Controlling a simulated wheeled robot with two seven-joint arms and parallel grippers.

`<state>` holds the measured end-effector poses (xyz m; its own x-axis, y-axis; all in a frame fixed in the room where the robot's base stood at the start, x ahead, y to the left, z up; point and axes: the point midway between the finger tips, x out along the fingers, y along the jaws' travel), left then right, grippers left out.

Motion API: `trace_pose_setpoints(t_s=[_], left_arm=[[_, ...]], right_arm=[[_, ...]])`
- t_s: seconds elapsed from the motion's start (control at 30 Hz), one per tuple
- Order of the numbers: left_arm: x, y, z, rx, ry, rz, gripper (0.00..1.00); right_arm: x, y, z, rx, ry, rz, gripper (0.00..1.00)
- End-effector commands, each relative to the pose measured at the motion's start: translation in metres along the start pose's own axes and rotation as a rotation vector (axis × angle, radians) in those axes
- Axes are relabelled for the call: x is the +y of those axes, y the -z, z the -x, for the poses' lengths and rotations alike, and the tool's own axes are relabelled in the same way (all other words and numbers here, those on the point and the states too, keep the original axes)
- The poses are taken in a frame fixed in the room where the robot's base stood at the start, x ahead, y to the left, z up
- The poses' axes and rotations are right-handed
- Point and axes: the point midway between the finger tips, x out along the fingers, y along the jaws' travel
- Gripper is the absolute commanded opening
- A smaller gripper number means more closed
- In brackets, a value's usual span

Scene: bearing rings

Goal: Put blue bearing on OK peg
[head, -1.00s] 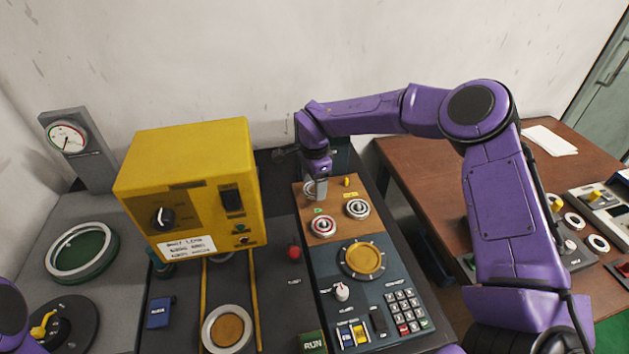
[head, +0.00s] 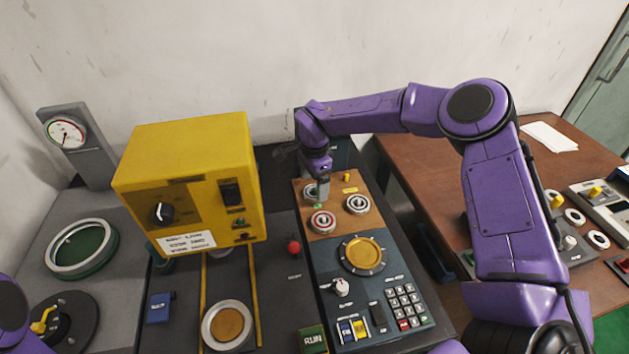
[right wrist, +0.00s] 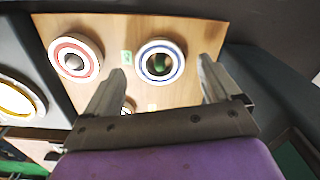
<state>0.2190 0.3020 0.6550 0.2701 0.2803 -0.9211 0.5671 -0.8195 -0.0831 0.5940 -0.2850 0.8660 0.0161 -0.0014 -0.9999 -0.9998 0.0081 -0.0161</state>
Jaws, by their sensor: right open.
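The blue bearing (right wrist: 160,62), a silver ring with a blue band, sits on the wooden board. In the right wrist view it shows between the fingertips of my open right gripper (right wrist: 162,80), which holds nothing. In the head view this gripper (head: 320,193) points down over the board's far left corner and partly covers that ring. A red-banded bearing (head: 322,222) sits nearer me and also shows in the right wrist view (right wrist: 76,58). A third ring (head: 357,204) sits to its right. A green tag (right wrist: 126,57) and a yellow tag (head: 350,190) are too small to read. My left gripper is out of frame.
A yellow control box (head: 188,187) stands left of the board (head: 335,194). A dark panel with a gold disc (head: 361,255) and keypad (head: 404,305) lies in front. A red knob (head: 293,248) stands between box and panel. A brown table (head: 420,160) is to the right.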

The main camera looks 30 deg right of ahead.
Motion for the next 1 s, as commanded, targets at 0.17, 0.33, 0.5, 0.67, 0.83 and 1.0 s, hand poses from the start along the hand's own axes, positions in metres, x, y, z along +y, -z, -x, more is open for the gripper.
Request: trace_pose_setpoints(t_s=[0.17,0.33,0.5,0.67,0.83,1.0], left_arm=[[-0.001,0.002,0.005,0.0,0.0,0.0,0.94],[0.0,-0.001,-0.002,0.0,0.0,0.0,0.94],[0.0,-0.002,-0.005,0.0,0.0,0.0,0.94],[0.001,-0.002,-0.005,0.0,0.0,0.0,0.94],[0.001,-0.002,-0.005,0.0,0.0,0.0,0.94],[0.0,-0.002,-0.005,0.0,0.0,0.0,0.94]], right_arm=[[-0.001,0.0,0.016,0.001,0.003,0.002,0.9],[-0.001,0.0,0.056,-0.001,0.005,0.0,0.9],[-0.001,0.0,0.1,0.0,0.004,0.0,0.9],[-0.001,0.0,0.125,0.0,0.002,0.0,0.9],[0.0,0.0,0.133,0.0,0.0,0.001,0.9],[0.0,0.0,0.132,0.0,0.0,0.001,0.9]])
